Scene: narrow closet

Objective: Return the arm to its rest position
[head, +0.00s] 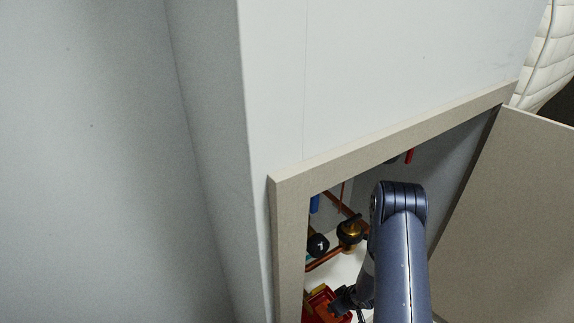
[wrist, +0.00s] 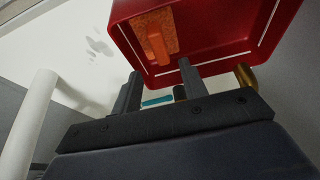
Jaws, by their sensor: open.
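My arm (head: 402,255) reaches through the framed opening into the closet in the head view. My gripper (wrist: 158,82) shows in the wrist view with its two dark fingers apart, and nothing is clearly held between them. In the head view its dark end (head: 345,300) is low in the opening, partly hidden, beside a red container (head: 322,306). In the wrist view the red container (wrist: 215,62) is right in front of the fingertips, and I cannot tell if they touch it. An orange piece (wrist: 155,38) lies inside it.
The beige frame (head: 288,235) borders the opening closely, with an open door panel (head: 510,220) at right. Copper pipes and a brass valve (head: 350,231) are left of my arm. A white pipe (wrist: 35,115) is left in the wrist view; a teal item (wrist: 157,101) shows beyond the fingers.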

